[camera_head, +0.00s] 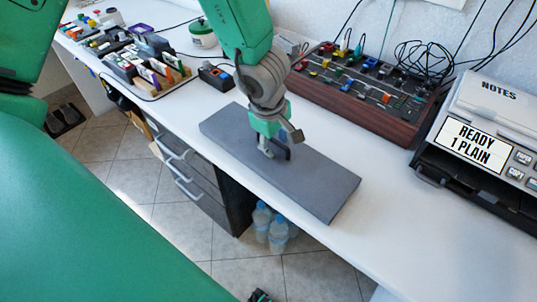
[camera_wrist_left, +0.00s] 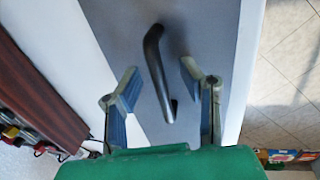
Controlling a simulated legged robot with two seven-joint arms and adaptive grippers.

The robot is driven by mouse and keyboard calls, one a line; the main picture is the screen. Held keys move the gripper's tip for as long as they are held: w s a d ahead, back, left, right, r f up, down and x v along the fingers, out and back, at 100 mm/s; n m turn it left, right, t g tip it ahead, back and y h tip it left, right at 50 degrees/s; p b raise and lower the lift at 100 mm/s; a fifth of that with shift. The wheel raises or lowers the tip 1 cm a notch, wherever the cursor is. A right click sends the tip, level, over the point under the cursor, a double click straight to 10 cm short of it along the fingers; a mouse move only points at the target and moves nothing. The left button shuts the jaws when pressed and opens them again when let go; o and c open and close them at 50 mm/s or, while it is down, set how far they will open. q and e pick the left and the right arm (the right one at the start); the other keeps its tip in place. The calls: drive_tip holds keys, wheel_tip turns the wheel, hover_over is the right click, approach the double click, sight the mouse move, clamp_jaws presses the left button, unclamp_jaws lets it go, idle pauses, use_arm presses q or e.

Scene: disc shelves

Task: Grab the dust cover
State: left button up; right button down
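The dust cover (camera_head: 318,187) is a flat grey slab lying on the white desk, with its long side running along the front edge. A dark bar handle (camera_wrist_left: 154,62) stands on it. My left gripper (camera_head: 275,150) is low over the middle of the cover, at the handle. In the left wrist view my left gripper (camera_wrist_left: 159,72) is open, its two fingers apart on either side of the handle line. The handle shows between them with gaps on both sides, and its near end sits close to the palm. My right gripper is not seen.
A wood-sided panel with cables (camera_head: 360,88) stands behind the cover. A printer-like machine (camera_head: 480,140) is at the right. Trays of small items (camera_head: 145,65) and a white tub (camera_head: 202,36) are at the left. Bottles (camera_head: 272,228) stand on the floor below.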

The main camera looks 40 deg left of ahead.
use_arm(q)
drive_tip(key=shift+d+r, duration=0.1)
clamp_jaws()
drive_tip(key=shift+r, duration=0.15)
